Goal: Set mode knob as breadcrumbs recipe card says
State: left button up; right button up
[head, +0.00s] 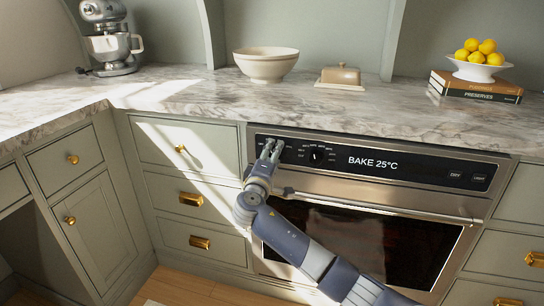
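The oven's black control panel (430,170) runs under the counter edge, and its display (373,163) reads "BAKE 25°C". A round dark knob (317,155) with small white labels around it sits left of the display; the labels are too small to read. My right gripper (271,146) is at the panel's left end, left of that knob, over another spot with small labels around it. Its fingers hide what is behind them, and I cannot tell whether they grip anything. My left gripper is not in view. No recipe card shows in this view.
The oven door handle (390,208) runs below my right gripper. On the marble counter (190,98) stand a mixer (108,35), a cream bowl (266,64), a butter dish (340,76), and books (478,88) under a bowl of lemons (480,60). Drawers flank the oven.

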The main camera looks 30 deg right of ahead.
jog(key=shift+a, duration=0.1)
jog(key=v, duration=1.2)
dwell(0.4)
